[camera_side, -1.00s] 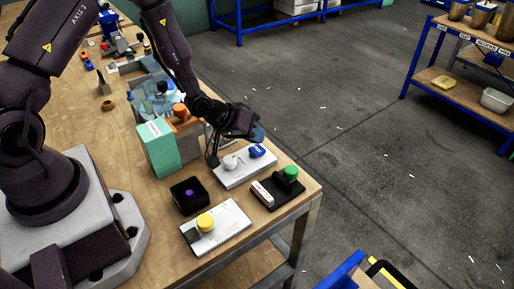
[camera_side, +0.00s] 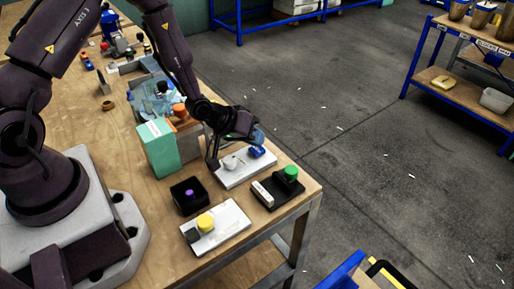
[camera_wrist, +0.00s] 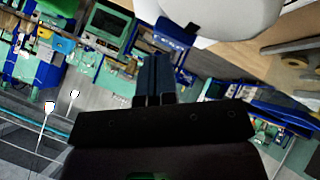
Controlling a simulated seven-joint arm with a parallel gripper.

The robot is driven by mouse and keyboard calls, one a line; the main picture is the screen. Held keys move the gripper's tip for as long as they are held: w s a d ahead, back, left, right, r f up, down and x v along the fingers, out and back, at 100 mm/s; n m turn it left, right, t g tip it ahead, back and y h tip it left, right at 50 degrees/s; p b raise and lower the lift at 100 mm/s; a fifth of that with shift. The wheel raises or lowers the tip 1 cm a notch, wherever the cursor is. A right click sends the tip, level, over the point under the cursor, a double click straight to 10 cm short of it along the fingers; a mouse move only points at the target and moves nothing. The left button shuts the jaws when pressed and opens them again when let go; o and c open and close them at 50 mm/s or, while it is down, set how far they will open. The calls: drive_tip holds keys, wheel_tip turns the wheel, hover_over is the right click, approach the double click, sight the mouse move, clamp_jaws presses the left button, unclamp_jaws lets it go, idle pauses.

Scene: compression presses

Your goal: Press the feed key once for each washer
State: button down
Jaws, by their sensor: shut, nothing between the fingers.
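My gripper (camera_side: 259,137) is shut and empty, low over the far white plate (camera_side: 234,179). This plate carries a white knob (camera_side: 231,162) and a blue part (camera_side: 257,152). The shut fingers show in the wrist view (camera_wrist: 155,80), with a large white rounded surface (camera_wrist: 220,14) close above them. A green button (camera_side: 290,172) sits on a black base, a yellow button (camera_side: 205,222) on the near white plate, and a purple button (camera_side: 189,193) on a black box. I cannot tell which is the feed key. Contact is unclear, and no washers are clearly identifiable.
A teal box (camera_side: 158,149) stands left of my gripper, beside an orange-topped part (camera_side: 180,111). A brown ring (camera_side: 107,105) lies on the wooden bench (camera_side: 95,130). The bench's right edge is close to the green button. Open floor lies beyond it.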

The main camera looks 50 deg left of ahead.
sight(255, 148)
drive_tip(key=shift+f, duration=0.5)
idle(0.5)
idle(0.3)
drive_tip(key=shift+r, duration=0.95)
drive_tip(key=shift+r, duration=2.5)
idle(0.3)
wheel_tip(255, 148, up, 4)
drive_tip(key=shift+f, duration=0.1)
drive_tip(key=shift+f, duration=0.15)
idle(0.3)
